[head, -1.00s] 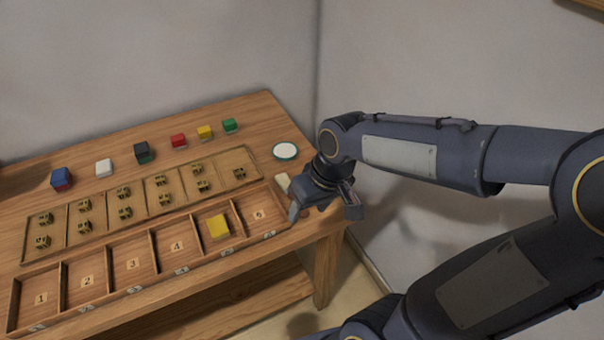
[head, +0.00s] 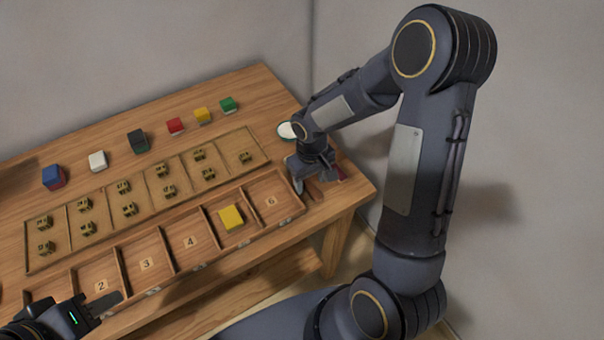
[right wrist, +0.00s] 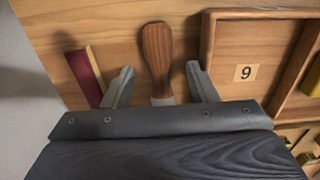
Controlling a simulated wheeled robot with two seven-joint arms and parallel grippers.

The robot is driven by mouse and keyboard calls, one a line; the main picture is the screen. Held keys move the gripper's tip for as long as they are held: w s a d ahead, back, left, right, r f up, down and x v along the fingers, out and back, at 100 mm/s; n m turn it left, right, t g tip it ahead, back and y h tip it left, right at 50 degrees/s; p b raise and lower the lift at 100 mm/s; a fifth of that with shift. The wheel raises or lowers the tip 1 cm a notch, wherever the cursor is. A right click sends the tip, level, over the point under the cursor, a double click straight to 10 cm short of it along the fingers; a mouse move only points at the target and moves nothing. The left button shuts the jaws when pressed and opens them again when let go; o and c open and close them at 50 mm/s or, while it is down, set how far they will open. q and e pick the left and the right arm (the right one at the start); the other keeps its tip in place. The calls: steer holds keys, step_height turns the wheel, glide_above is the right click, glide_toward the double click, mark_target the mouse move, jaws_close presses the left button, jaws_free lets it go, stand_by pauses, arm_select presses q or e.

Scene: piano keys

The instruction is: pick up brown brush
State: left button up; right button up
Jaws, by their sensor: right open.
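The brown brush shows in the right wrist view as a rounded wooden handle (right wrist: 157,50) with a pale grey part below it, partly hidden by the gripper body. In the head view, a bit of brown handle (head: 314,191) shows under my right gripper. My right gripper (head: 318,188) is open over the table's right end. In the right wrist view its two fingers (right wrist: 160,82) stand on either side of the brush, with gaps to it. My left gripper (head: 112,299) is at the lower left of the head view, over the numbered tray; its jaw opening is unclear.
A dark red block with a pale edge (right wrist: 84,76) lies left of the brush in the right wrist view. The numbered tray's wall (right wrist: 208,50) is to the right. A white round dish (head: 286,130) lies behind the gripper. Several coloured blocks line the back.

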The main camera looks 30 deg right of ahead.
steer(key=shift+f, duration=0.6)
steer(key=c, duration=1.1)
steer(key=shift+r, duration=0.15)
steer(key=shift+r, duration=0.55)
steer(key=s+a+r, duration=0.1)
steer(key=s+r, duration=0.3)
steer(key=s+a+r, duration=0.1)
steer(key=s+r, duration=0.2)
steer(key=s, duration=0.2)
steer(key=s+a+r+b, duration=0.1)
steer(key=s+r, duration=0.3)
steer(key=shift+s+a+r, duration=0.3)
steer(key=shift+a+r, duration=0.05)
